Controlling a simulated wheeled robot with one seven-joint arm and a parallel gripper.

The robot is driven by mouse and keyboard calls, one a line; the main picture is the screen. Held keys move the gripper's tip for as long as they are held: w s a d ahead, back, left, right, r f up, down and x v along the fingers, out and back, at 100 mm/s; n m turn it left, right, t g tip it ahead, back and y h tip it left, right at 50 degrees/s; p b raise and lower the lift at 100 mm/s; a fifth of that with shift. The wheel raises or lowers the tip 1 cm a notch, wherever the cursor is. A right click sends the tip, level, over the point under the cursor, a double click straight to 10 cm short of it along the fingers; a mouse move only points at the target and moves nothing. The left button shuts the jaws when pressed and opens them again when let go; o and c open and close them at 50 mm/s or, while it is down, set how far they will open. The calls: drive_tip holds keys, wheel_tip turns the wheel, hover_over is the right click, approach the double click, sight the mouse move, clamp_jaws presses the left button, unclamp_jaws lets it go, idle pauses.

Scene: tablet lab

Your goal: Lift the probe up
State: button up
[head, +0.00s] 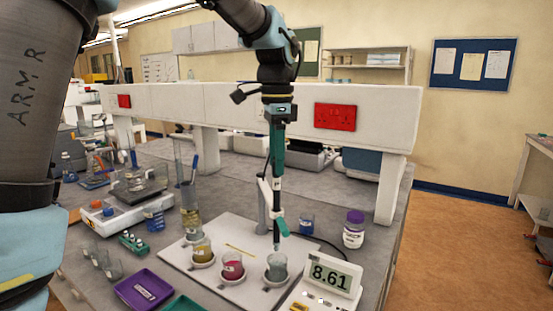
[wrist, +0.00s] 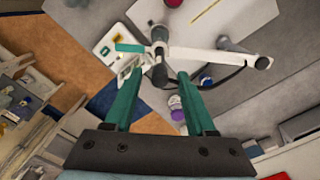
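The probe (head: 276,205) is a dark upright rod in the head view, beside a white holder arm and a teal clip (head: 281,226). Its lower end is at the rim of a beaker of grey liquid (head: 277,268); I cannot tell how deep it sits. My gripper (head: 277,170) points down at the probe's upper end. In the wrist view the teal fingers (wrist: 160,77) are apart, with the dark probe top (wrist: 158,50) showing between and beyond their tips. I see no clear contact.
Cups of yellow (head: 203,252) and red (head: 232,268) liquid stand left of the beaker on a white board. A tall cylinder (head: 188,190) rises at left.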

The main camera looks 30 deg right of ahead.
wheel_tip(320, 180, up, 11)
drive_tip(key=b, duration=0.2)
drive_tip(key=shift+f, duration=0.15)
idle(0.3)
idle(0.4)
drive_tip(key=w+a+f+n, duration=0.4)
drive_tip(key=a+f+n, duration=0.1)
drive_tip(key=a+f, duration=0.35)
drive_tip(key=w+a+f+n, duration=0.45)
drive_tip(key=a+f, duration=0.35)
drive_tip(key=a, duration=0.2)
drive_tip(key=s+a+f+n, duration=0.4)
drive_tip(key=a+f+n, duration=0.1)
drive_tip(key=a, duration=0.4)
drive_tip(key=s+a+f+n+t, duration=0.1)
drive_tip(key=s+a+f+n, duration=0.4)
drive_tip(key=a+f, duration=0.2)
drive_tip(key=shift+a+f+n+t, duration=0.3)
drive_tip(key=shift+a+f+n, duration=0.05)
drive_tip(key=shift+a, duration=0.65)
